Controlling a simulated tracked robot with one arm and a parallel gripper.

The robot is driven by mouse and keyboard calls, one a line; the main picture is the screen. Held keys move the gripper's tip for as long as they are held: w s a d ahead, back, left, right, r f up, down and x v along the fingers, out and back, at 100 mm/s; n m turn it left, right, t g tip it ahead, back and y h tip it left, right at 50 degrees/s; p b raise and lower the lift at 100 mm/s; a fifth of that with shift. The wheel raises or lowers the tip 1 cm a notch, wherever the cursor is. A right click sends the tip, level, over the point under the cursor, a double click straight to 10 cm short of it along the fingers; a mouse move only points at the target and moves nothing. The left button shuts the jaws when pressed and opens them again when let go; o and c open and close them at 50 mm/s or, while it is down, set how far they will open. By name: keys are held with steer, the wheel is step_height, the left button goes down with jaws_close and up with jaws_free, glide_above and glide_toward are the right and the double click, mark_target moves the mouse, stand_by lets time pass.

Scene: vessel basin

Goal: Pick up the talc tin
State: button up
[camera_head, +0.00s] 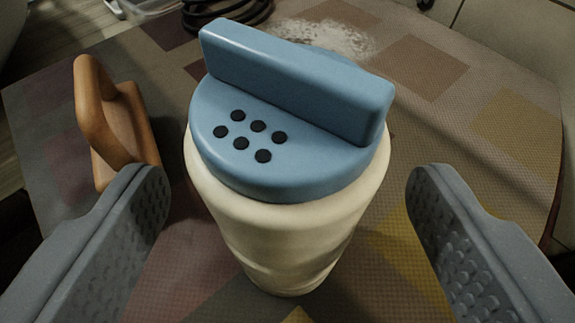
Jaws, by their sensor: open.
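The talc tin (285,235) stands upright in the middle of the camera view. It has a cream body and a blue cap with several dark holes and a raised blue ridge across the top. My gripper (290,190) is open, with one grey textured finger to the left of the tin and the other to the right. There is a visible gap between each finger and the tin. The tin's far side is hidden behind its cap.
An orange-brown object with an upright handle-like part (95,105) stands left of the tin, close behind the left finger. White powder (322,38) lies on the patterned surface (500,130) behind the tin. A dark coil (228,14) is at the top. The surface to the right is clear.

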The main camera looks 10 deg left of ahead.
steer(key=x, duration=0.3)
steer(key=shift+w+a+f+b, duration=0.1)
steer(key=shift+w+f+b, duration=0.15)
steer(key=shift+f+b, duration=0.05)
steer(key=shift+w, duration=0.55)
steer(key=shift+f, duration=0.1)
steer(key=c, duration=1.2)
